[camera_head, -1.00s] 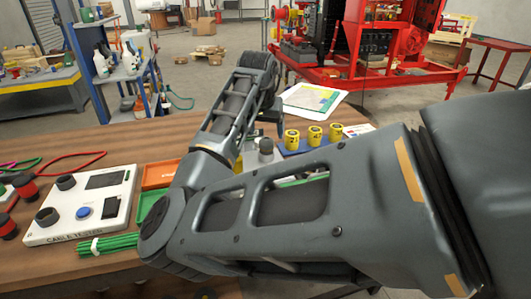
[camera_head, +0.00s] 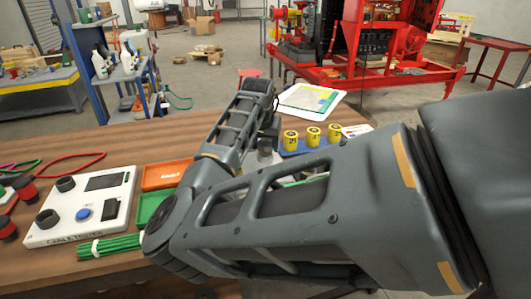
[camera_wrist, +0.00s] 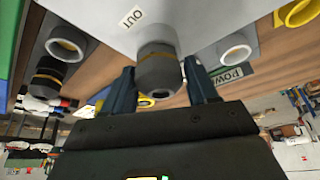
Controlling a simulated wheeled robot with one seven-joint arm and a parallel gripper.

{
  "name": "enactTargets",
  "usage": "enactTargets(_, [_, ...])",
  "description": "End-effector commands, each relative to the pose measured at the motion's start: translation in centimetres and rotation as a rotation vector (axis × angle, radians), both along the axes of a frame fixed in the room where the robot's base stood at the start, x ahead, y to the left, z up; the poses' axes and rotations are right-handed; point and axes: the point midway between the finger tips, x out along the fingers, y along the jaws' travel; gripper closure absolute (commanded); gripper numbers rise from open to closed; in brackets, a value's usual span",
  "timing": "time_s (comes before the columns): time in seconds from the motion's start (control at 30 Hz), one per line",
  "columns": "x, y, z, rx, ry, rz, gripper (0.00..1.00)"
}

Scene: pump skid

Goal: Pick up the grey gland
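The grey gland (camera_wrist: 158,72) is a ribbed, nut-like piece on a pale box face (camera_wrist: 120,18) beside an "OUT" label in the wrist view. My gripper (camera_wrist: 160,85) has one finger on each side of it, with little or no gap visible. The fingers look open around it, and I cannot make out firm contact. In the head view my arm reaches over the bench and hides most of the box and the fingertips. A grey cylindrical piece (camera_head: 265,146) shows beside my wrist there.
Three yellow labelled pieces (camera_head: 313,137) stand on a blue tray right of my wrist. A white cable tester (camera_head: 85,208), green cables (camera_head: 108,245), an orange tray (camera_head: 166,174) and a green tray (camera_head: 152,206) lie to the left.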

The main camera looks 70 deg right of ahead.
Motion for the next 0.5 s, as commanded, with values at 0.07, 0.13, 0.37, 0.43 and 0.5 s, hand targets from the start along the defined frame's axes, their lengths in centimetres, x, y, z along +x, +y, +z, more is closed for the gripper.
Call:
enactTargets(0.07, [0.0, 0.0, 0.01, 0.0, 0.0, 0.0, 0.5])
enactTargets(0.13, [0.0, 0.0, 0.01, 0.0, 0.0, 0.0, 0.57])
enactTargets(0.37, [0.0, 0.01, 0.02, 0.0, 0.0, 0.0, 0.79])
enactTargets(0.43, [0.0, 0.0, 0.03, 0.0, 0.0, 0.0, 0.84])
enactTargets(0.5, [0.0, 0.0, 0.03, 0.0, 0.0, 0.0, 0.84])
